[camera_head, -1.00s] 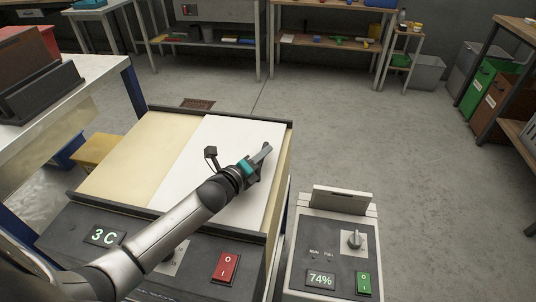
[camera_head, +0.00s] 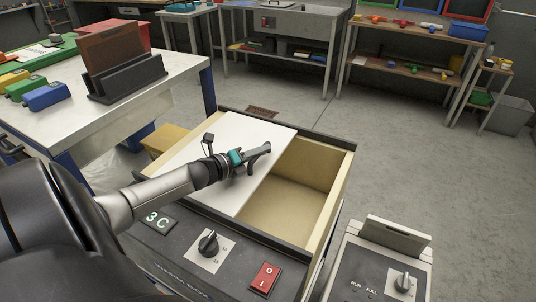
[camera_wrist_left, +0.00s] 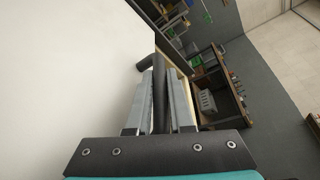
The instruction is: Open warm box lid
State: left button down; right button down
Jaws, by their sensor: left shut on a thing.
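The warm box (camera_head: 322,203) has a cream inner wall and dark rim, with a "3C" display on its front panel. Its white lid (camera_head: 225,135) lies flat over the left part of the box. The right part is uncovered, and the empty cream compartment (camera_head: 290,190) shows. My left gripper (camera_head: 258,156) is above the lid near its right edge, shut on the lid's dark handle. In the left wrist view the dark handle bar (camera_wrist_left: 160,97) lies between the two grey fingers, with the white lid (camera_wrist_left: 75,70) on the left. My right gripper is not in view.
A white table (camera_head: 165,95) with a dark rack and coloured blocks stands at the left. A smaller unit (camera_head: 383,265) with a knob stands right of the box. Shelves (camera_head: 410,60) line the back.

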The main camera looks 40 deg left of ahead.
pick_arm(q)
jog(key=c, duration=1.2)
grip_release()
jog(key=shift+o, duration=0.6)
